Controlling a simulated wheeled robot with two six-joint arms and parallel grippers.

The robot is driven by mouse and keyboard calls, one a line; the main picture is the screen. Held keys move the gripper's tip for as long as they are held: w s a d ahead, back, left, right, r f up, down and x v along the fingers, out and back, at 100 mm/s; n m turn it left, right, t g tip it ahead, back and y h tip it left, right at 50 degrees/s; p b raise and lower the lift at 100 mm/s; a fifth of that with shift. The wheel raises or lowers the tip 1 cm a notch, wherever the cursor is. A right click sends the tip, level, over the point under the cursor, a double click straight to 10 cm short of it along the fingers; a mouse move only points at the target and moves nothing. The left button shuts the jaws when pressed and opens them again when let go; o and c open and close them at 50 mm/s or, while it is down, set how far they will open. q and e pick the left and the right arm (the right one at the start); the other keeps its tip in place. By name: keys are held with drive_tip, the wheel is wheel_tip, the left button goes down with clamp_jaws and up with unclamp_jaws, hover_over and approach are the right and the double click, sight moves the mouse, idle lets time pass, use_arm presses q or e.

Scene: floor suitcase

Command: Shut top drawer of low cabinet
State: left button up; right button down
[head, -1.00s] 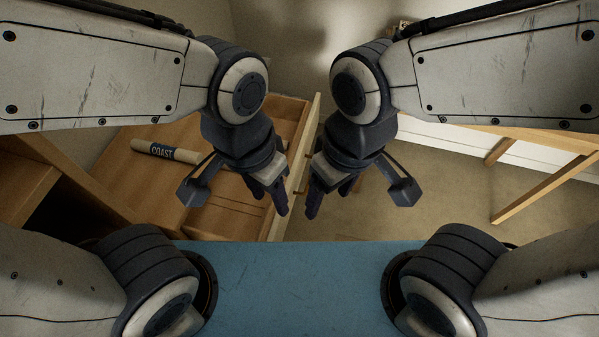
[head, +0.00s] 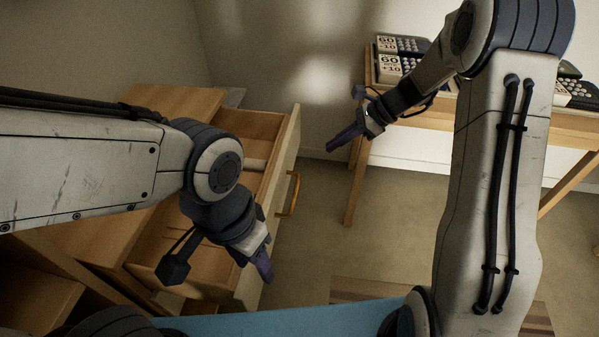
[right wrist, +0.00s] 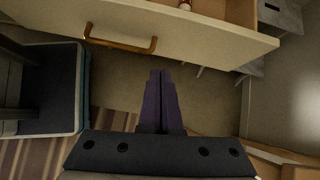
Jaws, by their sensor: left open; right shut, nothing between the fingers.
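The low cabinet's top drawer stands pulled out, its wooden inside (head: 262,125) showing in the head view. Its pale front (head: 284,165) carries an orange-brown handle (head: 292,192). The front (right wrist: 205,32) and handle (right wrist: 118,45) also show in the right wrist view. My left gripper (head: 260,262) is open and empty, over the near end of the drawer close to the front panel; contact cannot be told. My right gripper (head: 345,137) is shut and empty, out in front of the drawer, apart from the handle. My left arm hides part of the drawer and cabinet.
A wooden table (head: 440,118) with boxes marked "GO" (head: 398,66) stands at the right back, its leg (head: 354,195) near my right gripper. A striped rug (head: 372,290) lies nearer.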

wheel_tip(320, 180, down, 2)
drive_tip(key=w+d+m, duration=0.2)
drive_tip(key=b, duration=0.2)
approach(290, 163)
drive_tip(key=shift+t, duration=0.4)
drive_tip(key=a+f, duration=0.2)
drive_tip(key=f, duration=0.1)
drive_tip(key=a+f, duration=0.1)
drive_tip(key=shift+f, duration=0.2)
use_arm(q)
drive_tip(key=shift+f, duration=1.5)
use_arm(e)
drive_tip(key=shift+w+a, duration=0.15)
drive_tip(key=shift+a, duration=0.3)
